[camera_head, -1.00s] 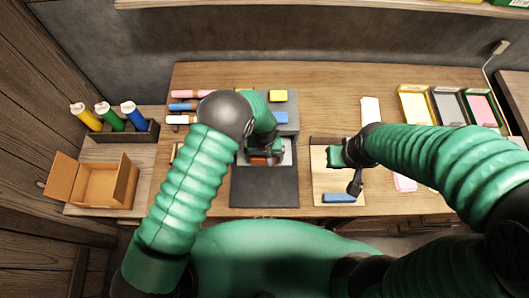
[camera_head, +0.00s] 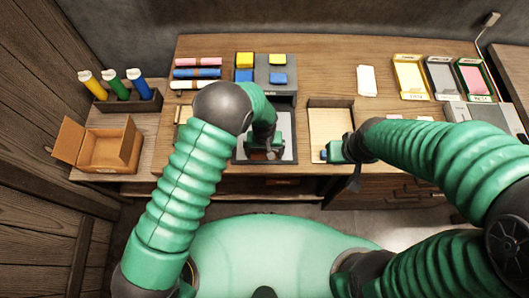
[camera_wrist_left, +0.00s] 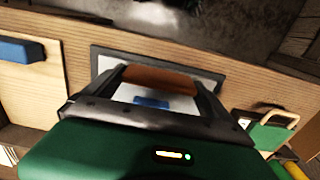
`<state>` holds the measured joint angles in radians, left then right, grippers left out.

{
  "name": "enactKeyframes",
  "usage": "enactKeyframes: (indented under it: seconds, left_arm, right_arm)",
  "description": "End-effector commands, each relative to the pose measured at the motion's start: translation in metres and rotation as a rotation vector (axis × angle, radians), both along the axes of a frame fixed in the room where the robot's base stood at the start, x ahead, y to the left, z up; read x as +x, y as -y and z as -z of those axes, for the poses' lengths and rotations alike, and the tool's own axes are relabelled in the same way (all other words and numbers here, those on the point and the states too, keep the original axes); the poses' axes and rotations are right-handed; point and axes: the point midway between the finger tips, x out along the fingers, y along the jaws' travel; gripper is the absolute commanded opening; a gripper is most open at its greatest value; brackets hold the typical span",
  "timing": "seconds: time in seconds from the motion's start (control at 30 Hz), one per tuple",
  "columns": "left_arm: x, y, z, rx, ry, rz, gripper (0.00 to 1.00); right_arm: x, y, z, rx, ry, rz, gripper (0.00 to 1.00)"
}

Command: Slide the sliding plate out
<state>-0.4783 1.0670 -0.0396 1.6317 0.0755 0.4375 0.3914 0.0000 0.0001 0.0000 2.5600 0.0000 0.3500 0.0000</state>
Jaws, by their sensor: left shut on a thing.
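The pale sliding plate (camera_head: 286,122) lies over a dark base in front of a grey block-like housing (camera_head: 291,75), with a dark opening between. My left gripper (camera_head: 263,148) is over the plate's near part. In the left wrist view its two fingers are shut on the plate's brown handle (camera_wrist_left: 160,78), with the pale plate (camera_wrist_left: 130,93) and a small blue patch below. My right gripper (camera_head: 335,152) is at the near edge of a shallow wooden tray (camera_head: 330,119), beside a blue block (camera_head: 323,155). Its jaws do not show clearly.
Yellow and blue blocks sit on the housing. Rolled pieces (camera_head: 197,73) lie left of it. An open cardboard box (camera_head: 105,150) and a bottle rack (camera_head: 128,100) stand at far left. Coloured trays (camera_head: 441,78) and a white piece (camera_head: 367,80) lie at right.

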Motion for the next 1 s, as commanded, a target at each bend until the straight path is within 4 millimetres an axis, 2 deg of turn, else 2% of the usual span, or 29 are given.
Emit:
enactKeyframes:
  seconds: [0.23, 0.27, 0.53, 0.67, 0.77, 1.0]
  left_arm:
    - [-0.004, 0.002, -0.001, -0.001, -0.007, 0.002, 0.23]
    - [-0.004, 0.002, -0.001, -0.001, -0.008, 0.002, 0.98]
    - [-0.003, 0.001, -0.001, 0.0, -0.007, 0.001, 1.0]
    - [-0.001, 0.001, -0.013, -0.001, -0.005, 0.001, 1.0]
    - [0.0, 0.002, -0.036, -0.002, -0.002, 0.001, 1.0]
    - [-0.001, 0.002, -0.107, -0.003, 0.0, 0.001, 1.0]
  right_arm:
    - [0.0, 0.0, -0.001, 0.0, 0.0, 0.0, 0.0]
    - [0.0, 0.0, -0.001, 0.0, 0.0, 0.0, 0.0]
    - [0.0, 0.0, 0.0, 0.0, 0.0, 0.0, 0.0]
    - [0.0, 0.0, 0.003, 0.0, 0.0, 0.0, 0.0]
    - [0.0, 0.0, 0.008, 0.0, 0.0, 0.0, 0.0]
    - [0.0, 0.0, 0.02, 0.0, 0.0, 0.0, 0.0]
